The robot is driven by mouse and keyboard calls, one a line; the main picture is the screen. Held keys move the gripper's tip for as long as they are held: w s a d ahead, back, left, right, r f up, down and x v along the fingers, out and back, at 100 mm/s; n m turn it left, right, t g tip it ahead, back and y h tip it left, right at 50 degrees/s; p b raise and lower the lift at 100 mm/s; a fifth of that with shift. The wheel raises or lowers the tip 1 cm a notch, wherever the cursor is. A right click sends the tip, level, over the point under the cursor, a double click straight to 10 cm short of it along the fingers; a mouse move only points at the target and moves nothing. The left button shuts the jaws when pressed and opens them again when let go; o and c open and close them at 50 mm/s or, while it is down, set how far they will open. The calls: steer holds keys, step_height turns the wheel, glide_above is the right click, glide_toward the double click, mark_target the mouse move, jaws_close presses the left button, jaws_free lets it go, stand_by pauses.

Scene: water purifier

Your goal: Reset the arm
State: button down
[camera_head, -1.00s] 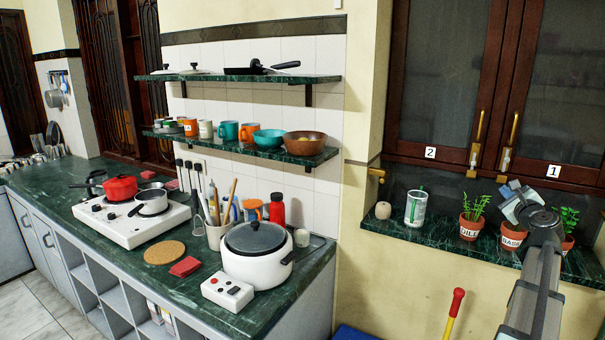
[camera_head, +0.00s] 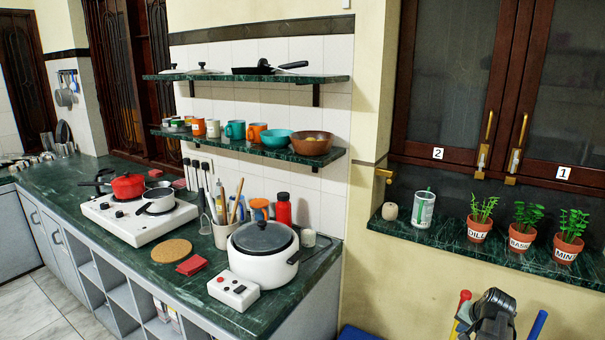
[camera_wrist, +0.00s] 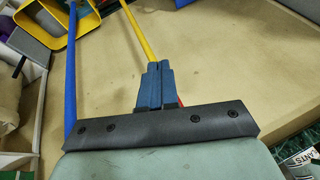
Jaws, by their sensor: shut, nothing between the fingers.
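In the wrist view the blue fingers of my gripper (camera_wrist: 154,88) are together with nothing between them. They point at a bare tan surface with a yellow pole just beyond the tips. In the camera_head view only a dark part of my arm (camera_head: 490,318) shows at the bottom edge, below the window ledge and right of the counter. The fingers cannot be made out there.
A red-topped yellow handle (camera_head: 463,308) and a blue pole (camera_head: 537,325) stand close beside my arm. The ledge (camera_head: 440,236) above holds a white can (camera_head: 423,210) and three potted herbs, dill (camera_head: 480,230), basil (camera_head: 521,240) and mint (camera_head: 566,250). The counter is to the left.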

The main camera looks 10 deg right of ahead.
steer(key=s+a+f+n+g+y, duration=0.1)
steer(key=s+a+f+n+g, duration=0.3)
steer(key=a+f, duration=0.8)
steer(key=s+a+f+n+g+y, duration=0.1)
steer(key=s+a+f+g, duration=0.35)
steer(key=a+f, duration=0.75)
steer(key=s+a+f+n+g, duration=0.1)
steer(key=s+a+f+n, duration=0.1)
steer(key=s+a+f, duration=0.2)
steer(key=s+a+f+n+g, duration=0.1)
steer(key=s+a+f, duration=0.3)
steer(key=s+a, duration=0.5)
steer(key=s+a+f+n+g+h, duration=0.1)
steer(key=s+a+f+n, duration=0.1)
steer(key=s+a+f, duration=0.2)
steer(key=s+a, duration=0.3)
steer(key=a, duration=0.1)
steer(key=shift+a+f+n+g, duration=0.35)
steer(key=shift+f+n, duration=0.05)
